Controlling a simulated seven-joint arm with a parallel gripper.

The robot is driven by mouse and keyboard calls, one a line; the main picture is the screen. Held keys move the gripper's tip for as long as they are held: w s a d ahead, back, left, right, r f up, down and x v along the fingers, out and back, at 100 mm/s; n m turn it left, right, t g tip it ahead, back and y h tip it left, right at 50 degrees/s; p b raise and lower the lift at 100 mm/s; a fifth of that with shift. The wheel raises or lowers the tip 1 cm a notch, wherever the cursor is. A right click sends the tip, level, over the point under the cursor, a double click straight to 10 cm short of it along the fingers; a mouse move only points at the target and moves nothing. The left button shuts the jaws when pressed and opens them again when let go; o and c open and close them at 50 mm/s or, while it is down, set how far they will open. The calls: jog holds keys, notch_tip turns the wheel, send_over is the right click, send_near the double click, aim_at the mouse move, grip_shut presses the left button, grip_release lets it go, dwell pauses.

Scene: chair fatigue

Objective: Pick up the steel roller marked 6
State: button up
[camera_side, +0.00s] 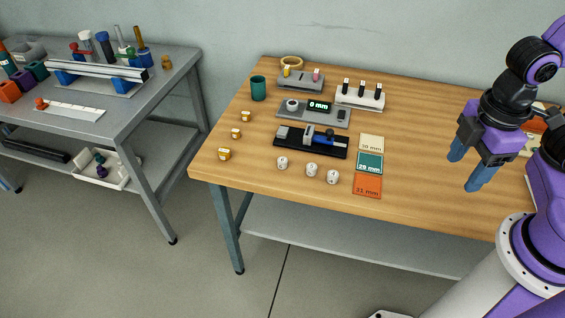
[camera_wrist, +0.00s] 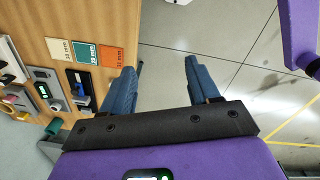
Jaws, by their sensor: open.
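Three small pale metallic rollers stand in a loose row near the front of the wooden table in the side view: a left roller (camera_side: 282,162), a middle roller (camera_side: 312,169) and a right roller (camera_side: 333,177). Their dark marks are too small to read, so I cannot tell which one is marked 6. My gripper (camera_side: 467,170) is open and empty, well to the right of the rollers and raised above the table's right part. In the wrist view, its blue fingers (camera_wrist: 161,66) are apart with floor beyond them. I cannot make out the rollers there.
Beige (camera_side: 371,143), green (camera_side: 369,162) and orange (camera_side: 367,185) cards lie right of the rollers. A black fixture (camera_side: 311,142) lies behind them, with a grey gauge (camera_side: 336,116) farther back. Small yellow-labelled pieces (camera_side: 224,154) stand at left. The table's right-front area (camera_side: 430,195) is clear.

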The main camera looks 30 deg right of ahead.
jog(key=w+a+f+n+t+h, duration=0.3)
jog(key=w+a+f+n+h, duration=0.15)
jog(key=w+a, duration=0.6)
jog(key=w+a+f+n+t+h, duration=0.35)
jog(key=w+a+f+n, duration=0.25)
jog(key=w+a, duration=0.45)
jog(key=n+t+h, duration=0.1)
jog(key=n+t, duration=0.2)
jog(key=n, duration=0.1)
send_near(281, 163)
jog(key=shift+m, duration=0.25)
jog(key=x, duration=0.4)
jog(key=shift+d+r, duration=0.15)
jog(key=shift+d, duration=0.35)
jog(key=shift+a+f+x, duration=0.1)
jog(key=shift+a+x, duration=0.05)
jog(key=shift+x, duration=1.2)
jog(key=shift+a+f+x, duration=0.15)
jog(key=shift+x, duration=1.15)
jog(key=shift+w, duration=0.15)
grip_shut()
